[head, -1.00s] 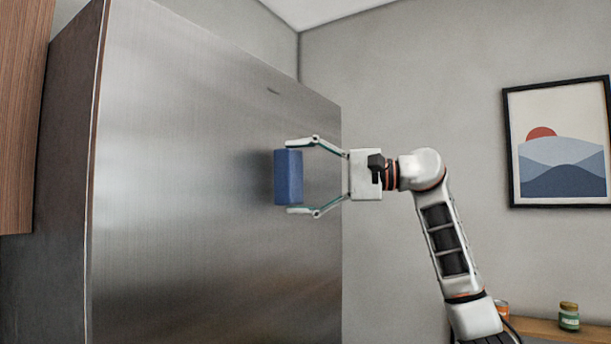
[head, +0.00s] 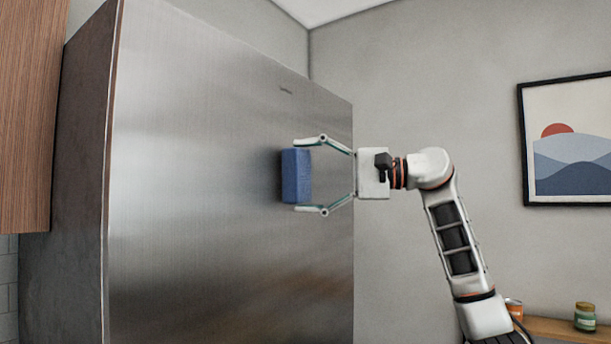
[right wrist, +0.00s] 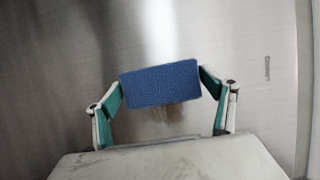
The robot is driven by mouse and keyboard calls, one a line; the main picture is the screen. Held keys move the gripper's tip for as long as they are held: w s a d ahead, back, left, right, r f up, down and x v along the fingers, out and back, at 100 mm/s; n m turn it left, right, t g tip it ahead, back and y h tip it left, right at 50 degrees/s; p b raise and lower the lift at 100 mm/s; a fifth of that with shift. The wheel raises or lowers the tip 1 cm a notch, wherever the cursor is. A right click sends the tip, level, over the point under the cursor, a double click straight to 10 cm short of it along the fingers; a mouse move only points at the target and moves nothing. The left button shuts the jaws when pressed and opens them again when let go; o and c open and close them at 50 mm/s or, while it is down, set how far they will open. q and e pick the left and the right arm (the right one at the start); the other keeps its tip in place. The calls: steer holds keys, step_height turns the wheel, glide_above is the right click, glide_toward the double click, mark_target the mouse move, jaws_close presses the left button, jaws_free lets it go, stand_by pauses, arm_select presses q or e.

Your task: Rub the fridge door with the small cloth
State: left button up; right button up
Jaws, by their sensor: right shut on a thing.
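The small cloth (head: 296,176) is a blue, block-shaped piece. My right gripper (head: 304,174) is shut on it, with one finger at its top end and one at its bottom end. The cloth is at the brushed steel fridge door (head: 200,190), near the door's right side. A dark shadow lies beside it on the steel; I cannot tell whether it touches. The right wrist view also shows the cloth (right wrist: 161,84) between the two fingers, with the steel behind it. My left gripper is not in view.
A wooden cabinet (head: 30,110) stands left of the fridge. A framed picture (head: 570,140) hangs on the grey wall at right. A wooden shelf (head: 560,329) at lower right holds a green jar (head: 585,318) and an orange can (head: 514,308).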

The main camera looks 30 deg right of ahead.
steer(key=shift+w+a+p, duration=0.3)
steer(key=shift+w+p, duration=0.2)
steer(key=shift+w, duration=0.25)
steer(key=shift+w+d+p, duration=0.3)
steer(key=shift+d+p, duration=0.4)
steer(key=shift+d, duration=0.1)
steer(key=shift+w+d, duration=0.6)
steer(key=shift+d, duration=0.8)
steer(key=shift+w+d, duration=0.55)
steer(key=shift+d, duration=0.8)
steer(key=shift+w+d, duration=0.6)
steer(key=shift+d, duration=0.8)
steer(key=shift+s+a+b, duration=0.45)
steer(key=shift+s+a, duration=0.25)
steer(key=shift+a, duration=0.95)
steer(key=shift+s+a+b, duration=0.4)
steer(key=shift+s+a, duration=0.25)
steer(key=shift+a, duration=1.05)
steer(key=shift+s+a+b, duration=0.45)
steer(key=shift+s+a, duration=0.25)
steer(key=shift+a, duration=0.95)
